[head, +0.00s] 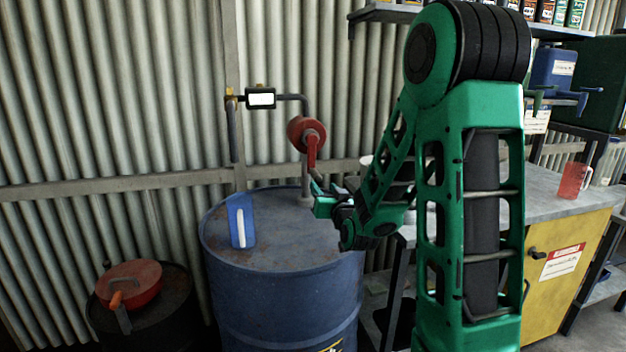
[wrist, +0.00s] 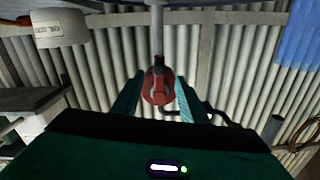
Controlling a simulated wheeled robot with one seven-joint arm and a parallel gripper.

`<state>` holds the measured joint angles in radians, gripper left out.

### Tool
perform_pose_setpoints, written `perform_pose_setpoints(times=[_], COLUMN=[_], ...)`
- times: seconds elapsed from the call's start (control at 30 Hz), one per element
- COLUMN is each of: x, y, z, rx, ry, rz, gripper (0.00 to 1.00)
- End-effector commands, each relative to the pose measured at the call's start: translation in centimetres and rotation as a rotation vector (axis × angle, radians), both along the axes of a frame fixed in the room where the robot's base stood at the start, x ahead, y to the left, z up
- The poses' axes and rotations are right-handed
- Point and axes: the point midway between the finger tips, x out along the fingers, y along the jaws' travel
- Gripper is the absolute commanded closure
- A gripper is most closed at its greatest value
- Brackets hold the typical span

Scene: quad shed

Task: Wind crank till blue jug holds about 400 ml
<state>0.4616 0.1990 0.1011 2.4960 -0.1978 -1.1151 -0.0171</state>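The blue jug (head: 241,220) stands upright on top of the blue drum (head: 275,300), with a pale vertical strip on its side; its fill level is too small to read. The red hand pump (head: 305,132) rises from the drum, its red crank (head: 312,153) hanging down. The pump also shows between my fingers in the wrist view (wrist: 157,88). My gripper (head: 322,198) is at the crank's lower end. In the wrist view my gripper (wrist: 159,80) has its fingers apart, with no clear hold on the crank; the handle's contact with them is unclear.
A meter with a white display (head: 260,98) sits on the pump's pipe, and a spout (head: 232,132) hangs left of it. A red funnel (head: 130,283) lies on a dark drum at left. A red jug (head: 574,181) stands on the bench at right. Corrugated wall stands behind.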

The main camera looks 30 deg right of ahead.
Motion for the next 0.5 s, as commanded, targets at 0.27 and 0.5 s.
perform_pose_setpoints(times=[0.27, 0.5], x=[2.4, 6.5], y=[-0.7, -1.9], z=[0.2, 0.1], rx=[-0.001, -0.001], ry=[-0.014, -0.012], rz=[0.001, 0.000], gripper=[0.60, 0.60])
